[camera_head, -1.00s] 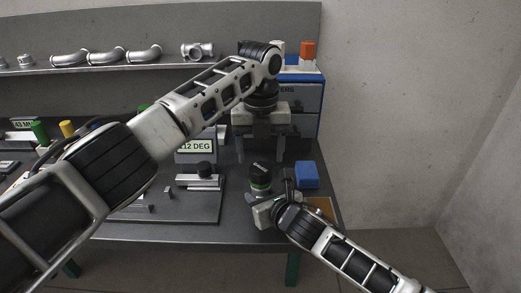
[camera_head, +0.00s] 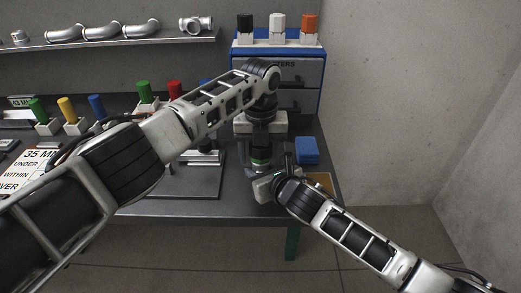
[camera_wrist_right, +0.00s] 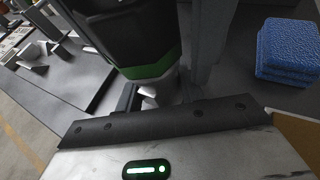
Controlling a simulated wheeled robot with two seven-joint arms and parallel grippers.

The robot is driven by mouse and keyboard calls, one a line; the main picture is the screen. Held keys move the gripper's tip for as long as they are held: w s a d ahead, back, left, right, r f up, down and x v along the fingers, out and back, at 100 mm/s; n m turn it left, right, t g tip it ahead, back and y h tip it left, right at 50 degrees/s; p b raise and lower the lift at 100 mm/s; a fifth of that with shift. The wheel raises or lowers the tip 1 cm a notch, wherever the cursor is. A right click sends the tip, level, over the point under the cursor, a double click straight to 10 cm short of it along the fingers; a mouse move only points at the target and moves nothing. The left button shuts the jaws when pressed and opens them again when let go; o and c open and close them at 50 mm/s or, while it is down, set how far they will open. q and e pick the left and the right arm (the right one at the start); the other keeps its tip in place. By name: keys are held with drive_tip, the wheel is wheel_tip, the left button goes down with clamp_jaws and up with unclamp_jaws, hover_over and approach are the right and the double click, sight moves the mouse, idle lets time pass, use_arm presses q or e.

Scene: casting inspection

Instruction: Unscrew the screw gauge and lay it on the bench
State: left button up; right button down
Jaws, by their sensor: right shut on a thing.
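The screw gauge, a black cylinder with a green band (camera_head: 261,161), stands upright at the front right of the bench; its black body with the green band (camera_wrist_right: 152,68) is close up in the right wrist view. My left gripper (camera_head: 262,150) points down over the gauge, with its fingers on either side of it. It looks open, though the contact is partly hidden. My right gripper (camera_head: 265,188) is low at the gauge's foot, shut on a metallic casting (camera_wrist_right: 148,92) beneath the gauge. Most of the casting is hidden by the jaws.
A blue block (camera_head: 307,150) lies right of the gauge, close to my right gripper. A blue-and-grey drawer cabinet (camera_head: 300,72) stands behind, with black, white and orange plugs on top. A dark plate (camera_head: 205,187) lies to the left. Pipe fittings sit on the shelf (camera_head: 130,42).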

use_arm(q)
drive_tip(key=c, duration=0.9)
drive_tip(key=n, duration=1.4)
drive_tip(key=shift+n, duration=0.3)
drive_tip(key=n, duration=0.5)
drive_tip(key=shift+r+n, duration=0.1)
drive_tip(key=shift+n, duration=0.3)
